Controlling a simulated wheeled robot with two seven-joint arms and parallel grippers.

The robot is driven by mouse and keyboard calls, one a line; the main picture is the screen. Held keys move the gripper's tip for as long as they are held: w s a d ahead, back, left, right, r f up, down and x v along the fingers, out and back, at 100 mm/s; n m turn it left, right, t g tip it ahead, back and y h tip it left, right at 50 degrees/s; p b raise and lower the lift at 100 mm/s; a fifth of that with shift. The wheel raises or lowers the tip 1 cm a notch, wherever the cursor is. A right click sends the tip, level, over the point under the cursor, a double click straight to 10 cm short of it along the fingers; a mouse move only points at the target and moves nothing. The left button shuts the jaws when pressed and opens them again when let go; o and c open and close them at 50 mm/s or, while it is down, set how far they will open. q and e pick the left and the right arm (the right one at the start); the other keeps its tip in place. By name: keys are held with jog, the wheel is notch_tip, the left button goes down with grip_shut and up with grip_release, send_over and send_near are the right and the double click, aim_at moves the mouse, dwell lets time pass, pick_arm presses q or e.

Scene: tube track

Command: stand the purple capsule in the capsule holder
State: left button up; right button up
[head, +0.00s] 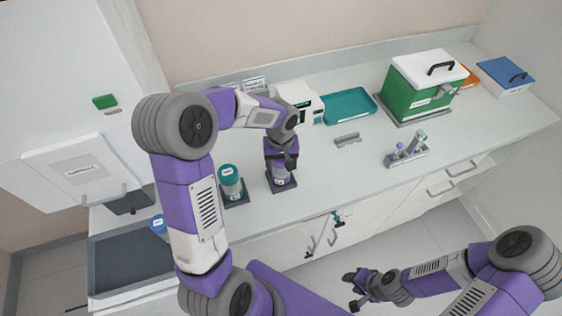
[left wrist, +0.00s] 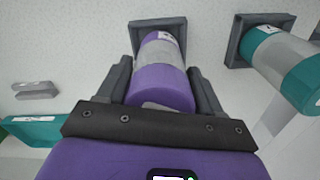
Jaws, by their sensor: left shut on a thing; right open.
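The purple capsule (left wrist: 162,84) has a purple cap and a pale, clear body with a white label. My left gripper (head: 283,163) is shut around its purple part, one finger on each side in the left wrist view. The capsule's lower end is at a dark grey square holder (head: 283,185), which also shows in the left wrist view (left wrist: 178,27). The capsule looks upright and lined up with it; I cannot tell whether it is fully seated. A teal capsule (head: 231,178) stands in a similar square holder (head: 238,201) to the left. My right gripper (head: 352,290) is open and empty, low in front of the counter.
Behind are a white machine (head: 303,103), a teal tray (head: 348,104) and a green box (head: 420,92) with a white lid. A small grey piece (head: 347,140) and a tube rack (head: 407,151) lie to the right. The counter between them is clear.

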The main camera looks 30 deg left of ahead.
pick_arm(q)
jog(key=shift+f, duration=0.2)
jog(key=o, duration=1.2)
jog(key=shift+o, duration=0.2)
jog(key=shift+r, duration=0.1)
notch_tip(320, 180, up, 7)
jog(key=shift+r+p, duration=0.2)
jog(key=shift+p, duration=0.2)
